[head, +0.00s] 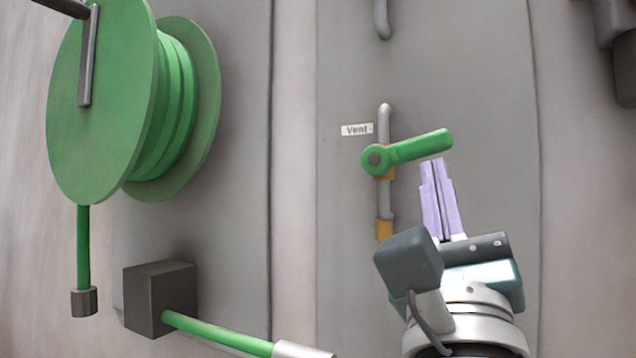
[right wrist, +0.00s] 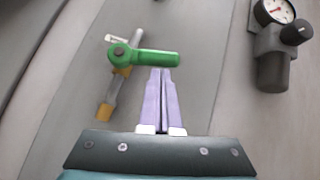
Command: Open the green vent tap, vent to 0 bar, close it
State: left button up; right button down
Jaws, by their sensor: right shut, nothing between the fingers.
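The green vent tap (head: 408,152) sits on a thin grey pipe beside a small "Vent" label (head: 357,129). Its lever points right and slightly up, across the pipe. It also shows in the right wrist view (right wrist: 150,57). My right gripper (head: 434,164) is shut and empty, with its purple fingers pointing up just below the lever's outer end. In the right wrist view the fingertips (right wrist: 161,72) are right under the lever; I cannot tell if they touch it. A pressure gauge (right wrist: 274,11) shows at the upper right of the right wrist view, its reading too small to tell. My left gripper is not in view.
A large green hose reel (head: 110,100) with a crank stands out from the wall at left. Below it are a dark box (head: 160,297) and a green bar (head: 220,333). A grey regulator with a dark knob (right wrist: 296,32) is beside the gauge. The panel around the tap is clear.

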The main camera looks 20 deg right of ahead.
jog(key=shift+s+d+r+n+t+y+p, duration=0.1)
jog(key=shift+r+n+t+y+p, duration=0.25)
jog(key=shift+n+y+p, duration=0.4)
jog(key=shift+r+n+t+y+p, duration=0.3)
jog(key=shift+n+y+p, duration=0.15)
jog(key=shift+n+p, duration=0.45)
jog(key=r+n+g+y+p, duration=0.1)
jog(key=r+n+y+p, duration=0.1)
jog(key=n+p, duration=0.3)
jog(key=w+r+n+g+y+p, duration=0.1)
jog(key=n+y+p, duration=0.4)
jog(key=p, duration=0.7)
jog(key=a+r+n+g+y+p, duration=0.1)
jog(key=r+n+g+y+p, duration=0.1)
jog(key=p, duration=0.6)
jog(key=shift+w+a+r+n+y+p, duration=0.1)
jog(key=shift+r+n+y, duration=0.25)
jog(key=shift+n, duration=0.25)
jog(key=shift+d+r+n+y+p, duration=0.15)
jog(key=shift+r+n+y, duration=0.2)
jog(key=shift+n, duration=0.3)
jog(key=shift+w+a+r+n+y+p, duration=0.1)
jog(key=shift+a+r+n+y, duration=0.1)
jog(key=shift+n+y, duration=0.3)
jog(key=shift+p, duration=0.3)
jog(key=shift+w+a+p, duration=0.2)
jog(key=shift+w+p, duration=0.05)
jog(key=shift+p, duration=0.35)
